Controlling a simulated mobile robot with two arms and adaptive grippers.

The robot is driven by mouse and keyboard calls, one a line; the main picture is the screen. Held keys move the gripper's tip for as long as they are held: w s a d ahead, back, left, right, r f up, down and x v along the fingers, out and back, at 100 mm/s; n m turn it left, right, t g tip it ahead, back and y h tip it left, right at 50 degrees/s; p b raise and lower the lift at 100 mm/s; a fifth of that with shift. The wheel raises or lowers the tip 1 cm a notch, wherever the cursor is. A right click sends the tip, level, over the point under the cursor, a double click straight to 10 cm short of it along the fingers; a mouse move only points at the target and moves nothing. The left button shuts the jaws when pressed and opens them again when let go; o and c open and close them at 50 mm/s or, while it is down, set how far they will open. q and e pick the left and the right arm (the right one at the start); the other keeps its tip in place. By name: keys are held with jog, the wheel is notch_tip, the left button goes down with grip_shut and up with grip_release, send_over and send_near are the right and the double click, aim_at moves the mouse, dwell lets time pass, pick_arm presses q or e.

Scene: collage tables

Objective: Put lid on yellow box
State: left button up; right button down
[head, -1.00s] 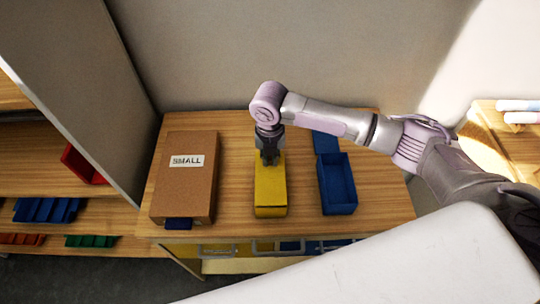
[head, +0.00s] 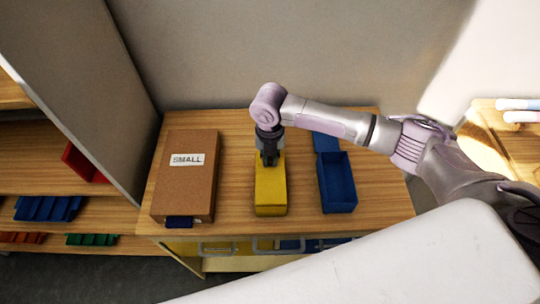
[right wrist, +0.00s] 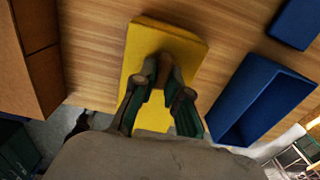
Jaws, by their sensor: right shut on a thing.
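The yellow box (head: 270,211) stands on the wooden table, between a brown box and a blue box. A flat yellow lid (head: 271,188) covers its top; I cannot tell whether it is fully seated. My right gripper (head: 269,160) points down at the far part of the lid and is shut on it. In the right wrist view the fingers (right wrist: 164,78) come together over the yellow lid (right wrist: 170,36) and hide its middle. My left gripper is not in view.
A brown box marked SMALL (head: 185,190) stands to the left. An open blue box (head: 337,184) stands to the right, with a flat blue lid (head: 326,143) behind it. Shelves with bins (head: 48,208) are at the far left. A grey wall (head: 290,55) rises behind the table.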

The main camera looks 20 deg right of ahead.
jog(key=c, duration=0.6)
grip_release()
jog(key=shift+r, duration=0.1)
notch_tip(320, 180, up, 5)
jog(key=p, duration=0.5)
jog(key=shift+r+p, duration=0.85)
jog(key=shift+r, duration=0.1)
